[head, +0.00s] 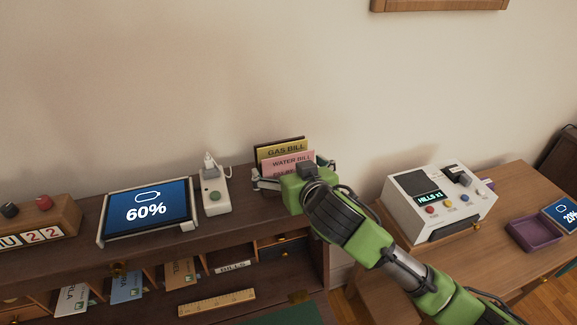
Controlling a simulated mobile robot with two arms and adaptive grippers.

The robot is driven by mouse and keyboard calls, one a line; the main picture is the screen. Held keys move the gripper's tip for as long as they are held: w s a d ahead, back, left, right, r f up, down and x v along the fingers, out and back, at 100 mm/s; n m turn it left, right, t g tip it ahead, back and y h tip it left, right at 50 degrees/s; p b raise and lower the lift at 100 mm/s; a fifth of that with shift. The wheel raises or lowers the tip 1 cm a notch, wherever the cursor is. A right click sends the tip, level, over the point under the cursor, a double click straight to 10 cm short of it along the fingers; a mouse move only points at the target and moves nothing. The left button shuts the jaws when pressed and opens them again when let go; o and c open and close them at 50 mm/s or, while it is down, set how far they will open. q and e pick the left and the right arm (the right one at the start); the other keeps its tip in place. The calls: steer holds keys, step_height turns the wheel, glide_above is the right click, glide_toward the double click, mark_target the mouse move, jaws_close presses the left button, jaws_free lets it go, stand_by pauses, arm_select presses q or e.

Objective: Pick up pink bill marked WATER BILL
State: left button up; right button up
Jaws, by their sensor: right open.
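The pink bill marked WATER BILL (287,163) stands upright in a dark holder on top of the desk. A yellow bill marked GAS BILL (281,149) stands just behind it. My right gripper (290,180) is open at the front of the holder, with one finger at each side of the bills. The gripper body hides the lower part of the pink bill, so I cannot tell whether the fingers touch it. My left gripper is not in view.
A tablet showing 60% (147,211) and a white charger block (213,191) stand left of the holder. A white machine (437,203) and a purple tray (533,233) sit on the right table. Envelopes fill slots below the desk top. The wall is close behind.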

steer(key=shift+c, duration=0.7)
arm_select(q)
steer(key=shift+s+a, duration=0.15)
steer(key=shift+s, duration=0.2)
arm_select(e)
steer(key=c, duration=0.5)
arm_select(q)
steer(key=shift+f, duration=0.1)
